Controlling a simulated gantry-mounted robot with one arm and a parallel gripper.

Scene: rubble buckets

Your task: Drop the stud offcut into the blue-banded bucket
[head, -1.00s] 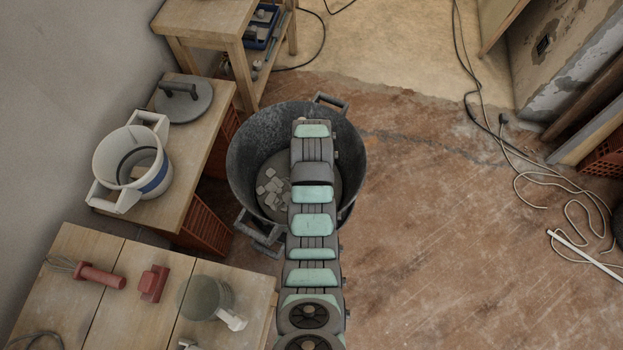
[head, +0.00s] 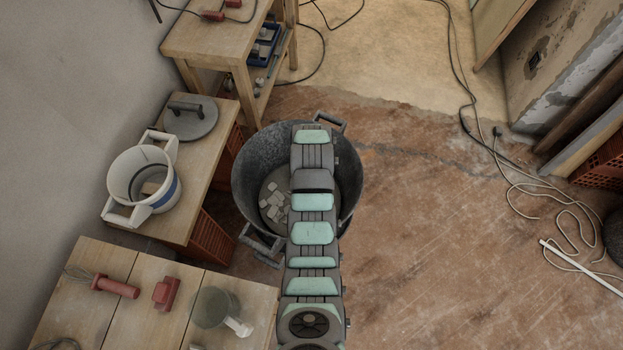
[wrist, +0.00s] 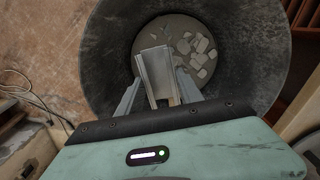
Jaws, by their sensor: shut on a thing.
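The stud offcut (wrist: 156,70) is a short grey metal channel in the wrist view. My gripper (wrist: 158,88) is shut on it, one finger on each side, and holds it above the dark tub. The blue-banded bucket (head: 165,194) is white with two side handles and stands on the wooden bench at left in the head view. My gripper is away from it, to its right. In the head view my arm hides the gripper and the offcut.
The large dark tub (head: 249,178) stands on the floor under my arm, with pale rubble pieces (head: 274,203) inside. A round lidded disc (head: 190,122) lies behind the bucket.

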